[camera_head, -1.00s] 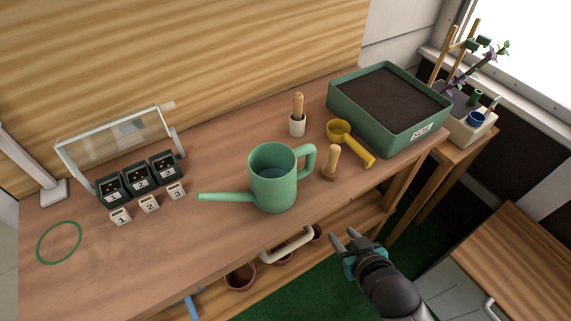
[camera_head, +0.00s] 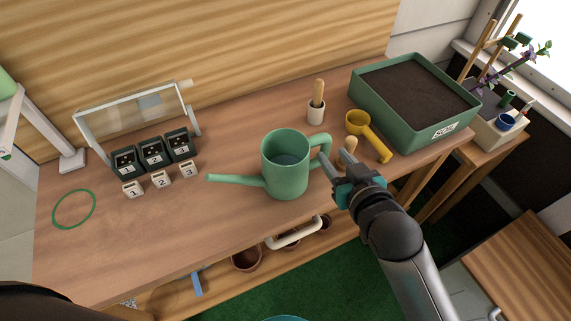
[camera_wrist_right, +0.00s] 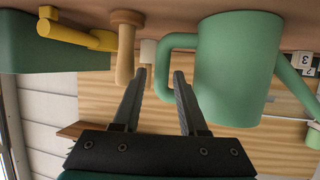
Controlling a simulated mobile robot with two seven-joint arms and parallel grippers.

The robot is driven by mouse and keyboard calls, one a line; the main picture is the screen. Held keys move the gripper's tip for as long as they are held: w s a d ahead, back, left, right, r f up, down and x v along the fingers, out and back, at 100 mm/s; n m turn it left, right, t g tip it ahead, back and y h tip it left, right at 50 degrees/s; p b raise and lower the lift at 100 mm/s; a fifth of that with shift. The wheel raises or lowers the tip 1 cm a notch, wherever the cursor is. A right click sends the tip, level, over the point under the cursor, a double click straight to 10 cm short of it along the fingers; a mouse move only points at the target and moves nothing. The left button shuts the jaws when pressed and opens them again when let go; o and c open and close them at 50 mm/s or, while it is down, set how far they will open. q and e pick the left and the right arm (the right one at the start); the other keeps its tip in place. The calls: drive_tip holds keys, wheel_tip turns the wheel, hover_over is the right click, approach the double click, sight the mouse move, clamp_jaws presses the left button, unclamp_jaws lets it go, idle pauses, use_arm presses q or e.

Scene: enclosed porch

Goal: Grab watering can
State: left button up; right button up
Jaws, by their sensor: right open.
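The green watering can (camera_head: 285,170) stands upright on the wooden bench, its spout to the left and its handle to the right. My right gripper (camera_head: 335,168) is open at the right of the can, its fingers close to the handle. In the right wrist view the can (camera_wrist_right: 236,70) is at the upper right, and its handle (camera_wrist_right: 172,42) lies just beyond the open fingertips (camera_wrist_right: 160,78). Nothing is between the fingers that I can make out. My left gripper is not in view.
A wooden dibber (camera_head: 349,152) stands close behind my right gripper. A yellow scoop (camera_head: 368,135), a white pot with a wooden-handled tool (camera_head: 316,110) and a green soil tray (camera_head: 398,128) are further back. The bench front-left is clear.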

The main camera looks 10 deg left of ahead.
drive_tip(key=shift+b+x, duration=0.8)
drive_tip(key=shift+x, duration=3.15)
drive_tip(key=shift+a+r, duration=0.15)
drive_tip(key=shift+a, duration=0.05)
drive_tip(key=shift+c, duration=0.4)
drive_tip(key=shift+s, duration=0.1)
clamp_jaws()
